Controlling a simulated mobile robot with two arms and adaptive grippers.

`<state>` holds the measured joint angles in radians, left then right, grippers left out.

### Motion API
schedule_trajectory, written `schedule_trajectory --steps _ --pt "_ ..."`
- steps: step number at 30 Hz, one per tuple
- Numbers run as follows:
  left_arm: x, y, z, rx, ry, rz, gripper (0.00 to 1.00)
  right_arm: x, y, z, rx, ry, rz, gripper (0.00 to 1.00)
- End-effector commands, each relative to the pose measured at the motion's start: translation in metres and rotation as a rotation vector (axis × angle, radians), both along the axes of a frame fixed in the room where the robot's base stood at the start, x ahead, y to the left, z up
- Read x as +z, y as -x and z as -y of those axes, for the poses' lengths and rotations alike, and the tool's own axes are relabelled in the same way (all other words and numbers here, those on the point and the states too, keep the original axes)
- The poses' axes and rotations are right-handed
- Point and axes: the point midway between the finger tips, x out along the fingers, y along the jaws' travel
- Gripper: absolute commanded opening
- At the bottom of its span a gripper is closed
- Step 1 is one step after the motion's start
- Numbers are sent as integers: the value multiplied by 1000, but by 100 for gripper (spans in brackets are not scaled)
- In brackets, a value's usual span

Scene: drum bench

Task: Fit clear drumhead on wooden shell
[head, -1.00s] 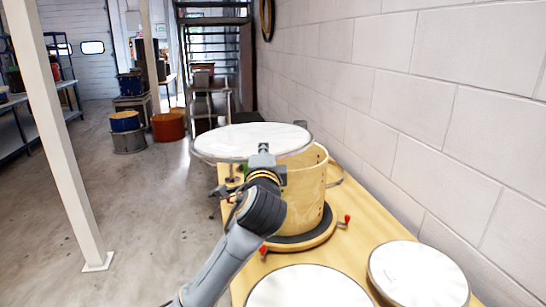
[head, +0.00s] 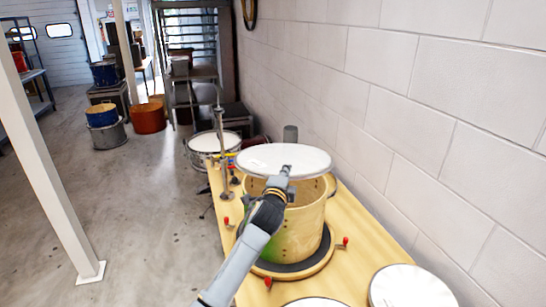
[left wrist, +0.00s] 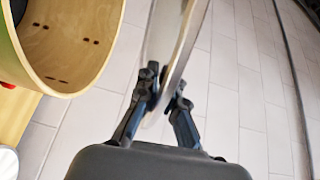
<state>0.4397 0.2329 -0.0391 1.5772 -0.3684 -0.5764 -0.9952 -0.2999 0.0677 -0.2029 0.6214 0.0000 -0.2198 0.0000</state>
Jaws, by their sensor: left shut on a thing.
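The drumhead (head: 270,158), a pale disc with a thin metal rim, is in my left gripper (head: 285,174), which is shut on its near edge. In the head view it overlaps the far part of the wooden shell's open top, and looks raised above it. The wooden shell (head: 298,235) stands upright on a round dark pad; part of its inside shows below the drumhead. In the left wrist view the drumhead (left wrist: 170,40) is nearly edge-on between the fingers (left wrist: 165,92), apart from the shell (left wrist: 75,60) at left. My right gripper is not in view.
The pad's wooden turntable (head: 262,268) has red-knobbed handles. Two white discs lie at the near end of the bench, one the right disc (head: 410,288). A snare drum (head: 208,146) and metal stand (head: 222,150) are beyond at left. A block wall (head: 430,150) borders the right.

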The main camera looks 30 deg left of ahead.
Motion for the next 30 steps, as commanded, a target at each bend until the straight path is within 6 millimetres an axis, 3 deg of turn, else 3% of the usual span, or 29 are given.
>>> schedule_trajectory --steps 2,8,30 --pt "1 -2 3 -11 5 0 0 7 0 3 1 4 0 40" --pt "-6 -4 5 -17 6 0 0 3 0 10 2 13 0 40" --pt "-47 -3 5 -17 6 0 0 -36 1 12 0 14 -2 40"
